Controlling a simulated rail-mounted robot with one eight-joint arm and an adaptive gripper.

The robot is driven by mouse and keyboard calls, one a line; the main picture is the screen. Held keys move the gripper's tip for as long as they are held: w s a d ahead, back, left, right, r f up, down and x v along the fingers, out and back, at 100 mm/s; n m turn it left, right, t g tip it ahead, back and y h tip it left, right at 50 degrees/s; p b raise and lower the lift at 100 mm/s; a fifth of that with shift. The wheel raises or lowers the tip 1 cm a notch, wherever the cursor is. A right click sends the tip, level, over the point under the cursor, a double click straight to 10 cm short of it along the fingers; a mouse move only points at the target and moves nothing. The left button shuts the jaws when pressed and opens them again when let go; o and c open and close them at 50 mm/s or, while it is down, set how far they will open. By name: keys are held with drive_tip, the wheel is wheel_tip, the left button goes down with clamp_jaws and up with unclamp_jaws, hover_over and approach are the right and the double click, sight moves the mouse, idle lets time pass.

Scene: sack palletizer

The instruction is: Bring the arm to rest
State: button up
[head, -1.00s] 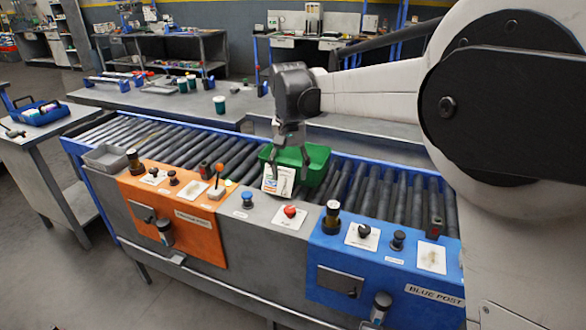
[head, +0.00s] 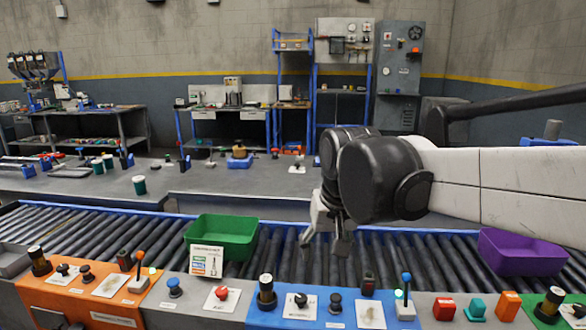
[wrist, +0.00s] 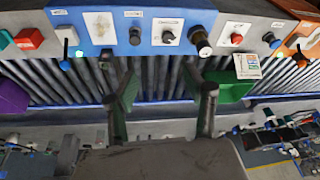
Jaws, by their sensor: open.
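My gripper (head: 328,240) hangs at the end of my arm over the roller conveyor (head: 385,262), right of the green bin. It is open and holds nothing. In the wrist view the two fingers of my gripper (wrist: 165,90) stand apart, with rollers and the blue control panel beyond them. The green bin (head: 222,238) sits on the rollers with a printed card (head: 206,261) at its front. The bin (wrist: 232,88) also shows beside one finger in the wrist view.
A purple bin (head: 522,253) sits on the rollers at the right. An orange panel (head: 75,299) and a blue panel (head: 330,311) with knobs and levers line the front. A grey bench (head: 250,187) with cups and small items runs behind the conveyor.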

drive_tip(key=s+d+f+m+t+h, duration=0.1)
drive_tip(key=s+d+f+t, duration=0.2)
drive_tip(key=s+d, duration=1)
drive_tip(key=s+f, duration=0.3)
drive_tip(key=shift+d+f+t, duration=0.2)
drive_tip(key=shift+d+t, duration=0.1)
drive_tip(key=shift+d, duration=0.05)
drive_tip(key=shift+c, duration=0.2)
idle(0.9)
